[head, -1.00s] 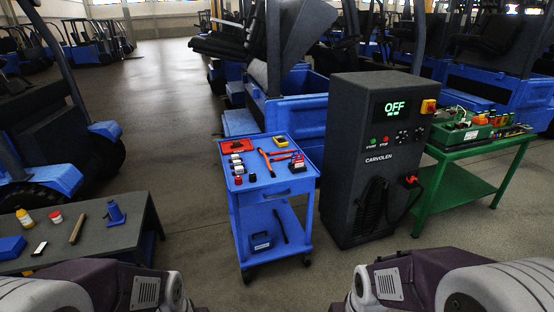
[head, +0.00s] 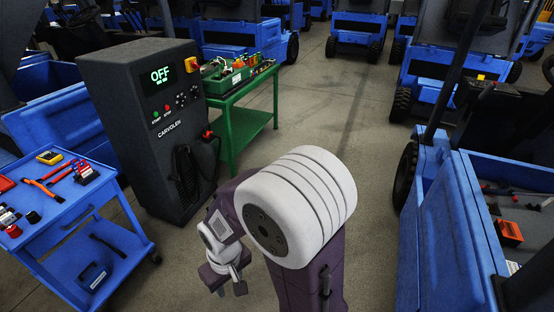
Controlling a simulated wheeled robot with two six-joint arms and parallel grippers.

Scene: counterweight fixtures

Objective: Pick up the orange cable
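I cannot make out a clearly orange cable. A black cable (head: 186,172) hangs in a loop on the front of the dark charger cabinet (head: 135,95), with a red plug (head: 207,134) at the cabinet's side. The cabinet display reads OFF. My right gripper (head: 227,286) is low in the middle, below my bulky white and purple arm. It is small and partly hidden by its own arm, so its opening is unclear. It is in front of the cabinet and apart from it in the picture. My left gripper is not in view.
A blue cart (head: 68,222) with red-handled tools (head: 45,189) stands at left. A green table (head: 243,104) with several items is behind the cabinet. A blue truck bed (head: 452,205) at right holds an orange item (head: 508,231). The floor between is clear.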

